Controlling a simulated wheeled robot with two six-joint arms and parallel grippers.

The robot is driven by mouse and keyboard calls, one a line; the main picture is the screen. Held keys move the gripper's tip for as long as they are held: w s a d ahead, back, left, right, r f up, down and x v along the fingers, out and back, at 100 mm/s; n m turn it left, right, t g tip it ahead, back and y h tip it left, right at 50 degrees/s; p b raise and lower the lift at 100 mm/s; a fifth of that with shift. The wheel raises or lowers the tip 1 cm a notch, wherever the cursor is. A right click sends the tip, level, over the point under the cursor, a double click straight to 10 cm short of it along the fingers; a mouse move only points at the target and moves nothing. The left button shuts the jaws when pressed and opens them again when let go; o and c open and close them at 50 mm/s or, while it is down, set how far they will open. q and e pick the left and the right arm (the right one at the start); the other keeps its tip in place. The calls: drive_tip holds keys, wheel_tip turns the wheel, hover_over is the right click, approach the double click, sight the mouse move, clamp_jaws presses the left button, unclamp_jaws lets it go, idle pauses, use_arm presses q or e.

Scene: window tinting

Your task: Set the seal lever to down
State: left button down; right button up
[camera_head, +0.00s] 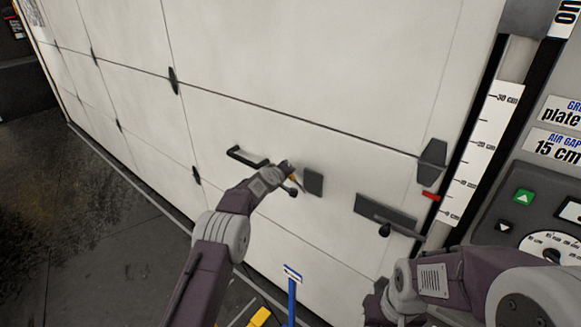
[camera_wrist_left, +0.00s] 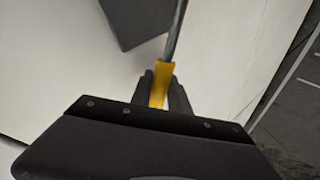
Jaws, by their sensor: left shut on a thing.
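The seal lever is a thin dark rod with a yellow section, which shows in the left wrist view (camera_wrist_left: 161,83). Its dark square mounting plate (camera_head: 313,182) is on the white panelled door, and also shows at the top of the left wrist view (camera_wrist_left: 135,20). My left gripper (camera_head: 289,175) is shut on the lever's yellow section, just left of the plate. The gripper hides much of the lever in the head view, so its exact angle is hard to tell. My right gripper (camera_head: 377,304) is partly in view at the bottom edge, and its fingers cannot be made out.
A black door handle (camera_head: 247,157) is left of my left gripper. A wide dark plate (camera_head: 385,214) with another lever is to the right. A centimetre scale (camera_head: 484,150) and a control panel (camera_head: 520,215) stand farther right. A blue pole (camera_head: 292,295) rises below.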

use_arm(q)
drive_tip(key=shift+w+a+f+n+g+h+p, duration=0.1)
drive_tip(key=shift+a+f+n+g+h+p, duration=0.15)
drive_tip(key=shift+f+p, duration=0.2)
drive_tip(key=shift+w+a+f+n+g+h+p, duration=0.15)
drive_tip(key=shift+f+n+g+p, duration=0.1)
drive_tip(key=shift+f+n+p, duration=0.15)
drive_tip(key=shift+f, duration=0.15)
drive_tip(key=c, duration=1.3)
unclamp_jaws()
drive_tip(key=shift+o, duration=0.2)
drive_tip(key=shift+s, duration=0.1)
